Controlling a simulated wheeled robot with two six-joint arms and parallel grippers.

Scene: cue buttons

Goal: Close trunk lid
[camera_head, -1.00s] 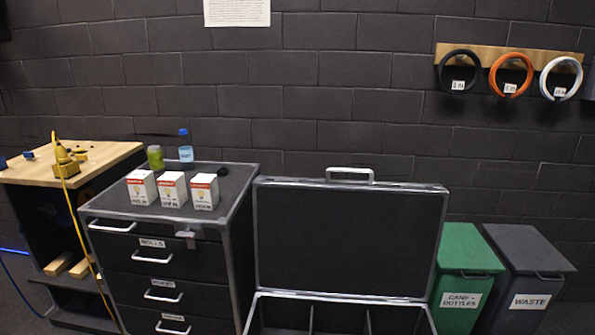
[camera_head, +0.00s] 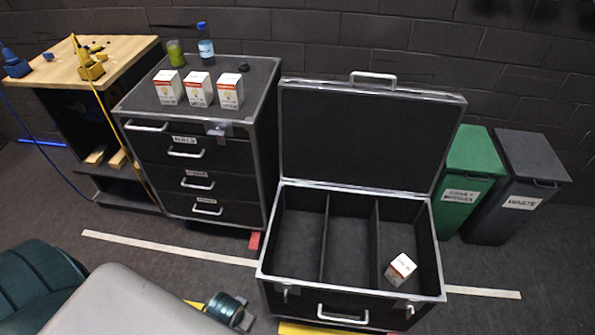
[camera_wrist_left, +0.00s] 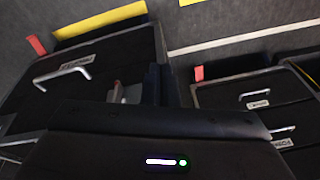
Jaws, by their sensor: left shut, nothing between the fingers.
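The trunk (camera_head: 268,262) is a black case with silver edges, standing on the floor right of the drawer cabinet. Its lid (camera_head: 365,140) stands open, upright at the back, with a silver handle on its top edge. Inside are three compartments; a white-and-orange box (camera_head: 400,270) lies tilted in the right one. In the left wrist view, the picture is turned over and a dark front with a silver handle, apparently the trunk (camera_wrist_left: 110,65), is at left. My left gripper (camera_wrist_left: 150,85) is dark, shut and empty there, apart from the lid. My right gripper is not in view.
The drawer cabinet (camera_head: 200,155) carries three white boxes, a green jar (camera_head: 175,54) and a blue bottle (camera_head: 205,46). A green bin (camera_head: 468,175) and a grey bin (camera_head: 520,180) stand close right of the trunk. A workbench (camera_head: 105,60) is at far left. Floor lies clear before the cabinet.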

